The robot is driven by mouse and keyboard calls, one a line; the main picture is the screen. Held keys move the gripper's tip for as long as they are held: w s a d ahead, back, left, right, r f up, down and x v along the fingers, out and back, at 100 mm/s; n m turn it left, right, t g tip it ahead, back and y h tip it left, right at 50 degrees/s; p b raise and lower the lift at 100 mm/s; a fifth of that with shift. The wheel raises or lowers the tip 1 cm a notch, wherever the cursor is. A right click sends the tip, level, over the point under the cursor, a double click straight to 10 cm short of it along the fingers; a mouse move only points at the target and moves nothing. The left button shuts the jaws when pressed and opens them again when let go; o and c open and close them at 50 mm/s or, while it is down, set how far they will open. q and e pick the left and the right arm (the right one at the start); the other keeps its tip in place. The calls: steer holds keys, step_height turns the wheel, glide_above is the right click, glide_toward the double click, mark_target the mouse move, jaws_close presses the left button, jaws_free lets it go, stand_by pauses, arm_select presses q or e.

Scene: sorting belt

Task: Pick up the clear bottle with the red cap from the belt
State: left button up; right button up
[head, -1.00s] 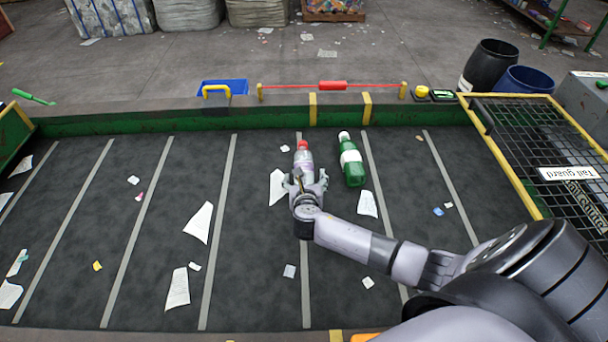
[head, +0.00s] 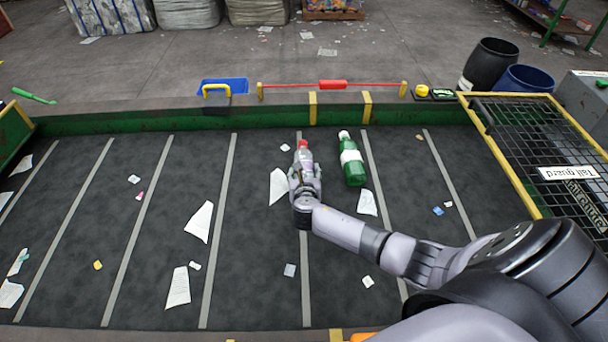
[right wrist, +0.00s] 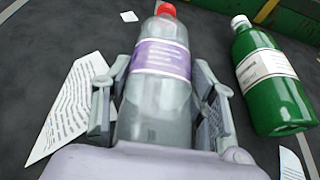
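The clear bottle (head: 305,158) with the red cap lies on the dark belt, its cap pointing to the far side. In the right wrist view the bottle (right wrist: 157,85) shows a purple and white label, and its lower end runs down between my fingers. My right gripper (head: 305,184) is around the near part of the bottle, one finger along each side. In the right wrist view the fingers of the gripper (right wrist: 160,105) sit close against both sides of the bottle. My left gripper is not in view.
A green bottle (head: 352,165) with a white label lies just right of the clear one. It is large in the right wrist view (right wrist: 272,85). Paper scraps (head: 278,186) lie about the belt. A green rail (head: 180,122) runs along its far edge; a mesh guard (head: 545,150) stands at right.

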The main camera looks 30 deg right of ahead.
steer(key=c, duration=0.4)
steer(key=shift+o, duration=0.2)
steer(key=shift+r, duration=0.1)
